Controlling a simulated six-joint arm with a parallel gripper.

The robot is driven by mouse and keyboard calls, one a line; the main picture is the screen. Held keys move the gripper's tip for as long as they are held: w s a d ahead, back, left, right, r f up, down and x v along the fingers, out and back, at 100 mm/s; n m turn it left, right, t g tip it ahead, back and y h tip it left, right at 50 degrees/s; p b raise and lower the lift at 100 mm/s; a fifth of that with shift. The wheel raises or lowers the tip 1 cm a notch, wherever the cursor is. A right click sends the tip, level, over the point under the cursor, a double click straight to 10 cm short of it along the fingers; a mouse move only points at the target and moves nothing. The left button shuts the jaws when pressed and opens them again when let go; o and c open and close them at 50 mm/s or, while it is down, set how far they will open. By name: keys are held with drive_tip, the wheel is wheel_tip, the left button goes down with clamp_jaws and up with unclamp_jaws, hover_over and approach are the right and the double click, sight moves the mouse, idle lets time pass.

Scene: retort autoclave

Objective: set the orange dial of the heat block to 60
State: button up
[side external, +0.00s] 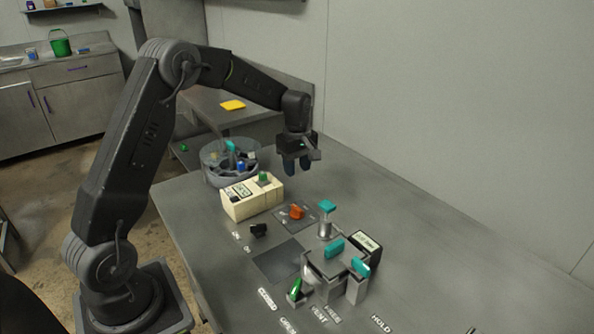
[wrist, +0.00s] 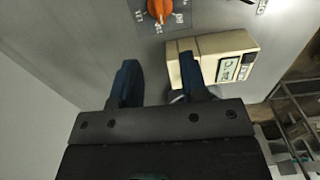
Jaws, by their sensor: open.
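The orange dial (side external: 296,212) sits on a dark square plate on the table, beside the cream box. In the wrist view the orange dial (wrist: 157,10) is at the top edge, partly cut off, with small white markings around it too small to read for certain. My gripper (side external: 297,168) hangs above the table behind the dial, pointing down, apart from it. In the wrist view its two blue fingers (wrist: 160,82) are spread with nothing between them.
A cream box (side external: 252,196) with a display and green knob stands left of the dial. Behind it is a round grey bin (side external: 229,162) of parts. Teal-handled fittings (side external: 334,248) stand in front right. A black knob (side external: 258,230) is nearby. The table's right side is clear.

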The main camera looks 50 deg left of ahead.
sight(298, 207)
drive_tip(key=shift+o, duration=1.4)
drive_tip(key=shift+m, duration=0.3)
drive_tip(key=shift+o, duration=0.6)
drive_tip(key=shift+m, duration=0.6)
drive_tip(key=shift+o, duration=1)
drive_tip(key=m, duration=0.4)
drive_tip(key=shift+w, duration=0.1)
wheel_tip(298, 207, down, 14)
drive_tip(key=m, duration=1.2)
drive_tip(key=shift+w, duration=0.15)
drive_tip(key=c, duration=0.9)
